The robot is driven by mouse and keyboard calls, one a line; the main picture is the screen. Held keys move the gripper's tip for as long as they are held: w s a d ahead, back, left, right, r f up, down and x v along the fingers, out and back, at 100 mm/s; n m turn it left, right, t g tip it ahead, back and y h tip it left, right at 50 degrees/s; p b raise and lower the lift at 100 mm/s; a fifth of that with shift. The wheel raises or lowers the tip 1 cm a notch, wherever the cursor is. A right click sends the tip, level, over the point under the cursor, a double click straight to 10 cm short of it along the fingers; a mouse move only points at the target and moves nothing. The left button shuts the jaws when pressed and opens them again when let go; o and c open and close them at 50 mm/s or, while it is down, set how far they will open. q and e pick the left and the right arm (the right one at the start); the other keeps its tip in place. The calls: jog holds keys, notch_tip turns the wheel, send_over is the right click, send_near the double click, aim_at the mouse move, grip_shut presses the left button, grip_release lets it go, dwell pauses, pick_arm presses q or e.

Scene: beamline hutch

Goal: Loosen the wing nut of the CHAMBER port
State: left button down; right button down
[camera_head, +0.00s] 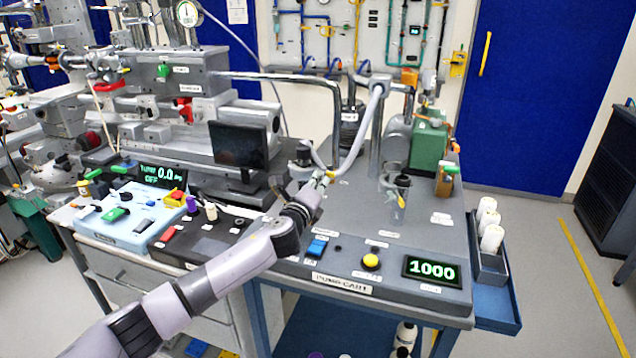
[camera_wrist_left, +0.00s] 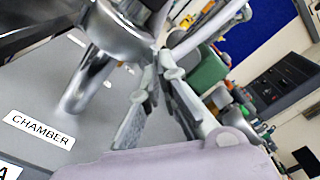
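The CHAMBER label (camera_wrist_left: 40,130) lies on the grey deck in the left wrist view. Beside it stands a shiny metal pipe with a rounded flange (camera_wrist_left: 118,38), which I take as the CHAMBER port. My left gripper (camera_head: 323,180) is close to the port's hose end in the head view. The wrist partly hides the spot in the head view. My right gripper is not in view.
A grey hose (camera_head: 372,118) arches over the pump cart just right of the gripper. A black screen (camera_head: 239,146) stands to the left. A green pump (camera_head: 428,143) is at the back right. The cart's front panel has a yellow button (camera_head: 371,260) and a display (camera_head: 432,271) reading 1000.

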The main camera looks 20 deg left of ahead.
pick_arm(q)
jog(key=shift+n, duration=0.3)
dwell(0.4)
jog(key=n+p, duration=0.1)
jog(key=n, duration=0.6)
jog(key=n+p, duration=0.1)
jog(key=n, duration=0.6)
jog(key=n+p, duration=0.1)
jog(key=n, duration=0.6)
jog(key=shift+a+r+n, duration=0.1)
jog(key=shift+r+n, duration=0.3)
jog(key=c, duration=2.3)
grip_release()
jog(key=shift+o, duration=1.3)
jog(key=shift+f, duration=0.1)
jog(key=shift+o, duration=1)
